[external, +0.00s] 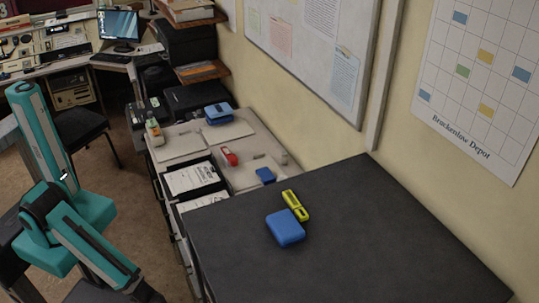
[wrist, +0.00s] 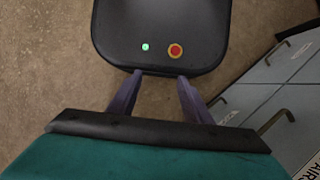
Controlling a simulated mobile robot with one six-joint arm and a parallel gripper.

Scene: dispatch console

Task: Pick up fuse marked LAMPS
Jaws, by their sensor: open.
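I cannot read a LAMPS marking on anything, and I cannot tell which thing is the fuse. A yellow slotted piece (external: 295,205) lies on the dark worktop, touching or very close to a rounded blue case (external: 285,228). A red object (external: 229,156) and a small blue block (external: 265,175) lie on the lower grey cabinet top. My gripper (wrist: 160,75) is open and empty in the wrist view, pointing down over my own base and the floor. It is well away from the worktop. In the external view my arm is folded at the lower left.
The dark worktop (external: 385,235) is mostly clear. Beyond it, the grey cabinet top (external: 192,130) holds a bottle (external: 153,131), a blue device (external: 219,113) and black trays of papers (external: 192,180). Drawer fronts (wrist: 268,82) show at right in the wrist view. A wall bounds the right.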

